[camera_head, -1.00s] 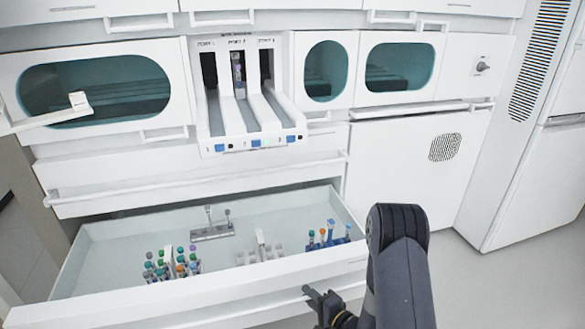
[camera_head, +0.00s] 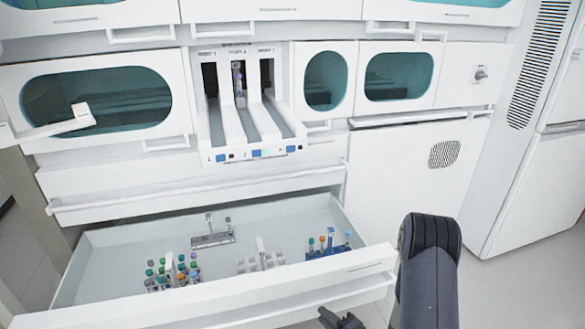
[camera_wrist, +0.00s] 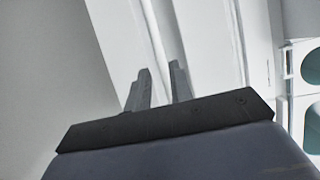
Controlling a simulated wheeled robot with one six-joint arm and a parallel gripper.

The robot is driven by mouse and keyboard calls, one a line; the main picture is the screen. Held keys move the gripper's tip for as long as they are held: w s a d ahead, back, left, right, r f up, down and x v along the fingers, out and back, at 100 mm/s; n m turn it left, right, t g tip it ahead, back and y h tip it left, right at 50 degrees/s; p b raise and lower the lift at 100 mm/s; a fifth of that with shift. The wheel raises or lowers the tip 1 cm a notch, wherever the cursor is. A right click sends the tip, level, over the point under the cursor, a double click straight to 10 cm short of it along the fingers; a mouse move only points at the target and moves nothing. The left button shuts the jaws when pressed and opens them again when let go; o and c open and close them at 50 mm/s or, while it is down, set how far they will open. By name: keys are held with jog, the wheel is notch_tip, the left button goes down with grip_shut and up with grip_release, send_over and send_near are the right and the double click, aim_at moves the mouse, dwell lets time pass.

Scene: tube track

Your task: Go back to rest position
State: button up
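My gripper (camera_head: 338,318) is at the bottom edge of the head view, in front of the open drawer and partly cut off. In the wrist view my gripper (camera_wrist: 159,68) has its two dark fingers apart with nothing between them. My dark arm rises at the lower right of the head view, clear of the drawer front.
The open drawer (camera_head: 110,318) holds racks with capped tubes (camera_head: 172,272), a right-hand tube group (camera_head: 328,244) and a rear rack (camera_head: 213,240). Above it is the three-lane tube track (camera_head: 250,125). A white handle (camera_head: 60,126) juts out at left. Floor (camera_head: 490,290) shows at right.

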aim_at(315, 304)
jog(key=f+v, duration=0.1)
jog(key=v, duration=0.3)
jog(key=x, duration=0.4)
jog(key=r+b+x, duration=0.1)
jog(key=x, duration=0.3)
jog(key=b+x, duration=0.1)
jog(key=x, duration=0.3)
jog(key=shift+w+d+r, duration=0.1)
jog(key=shift+w+r, duration=0.05)
jog(key=shift+w, duration=0.7)
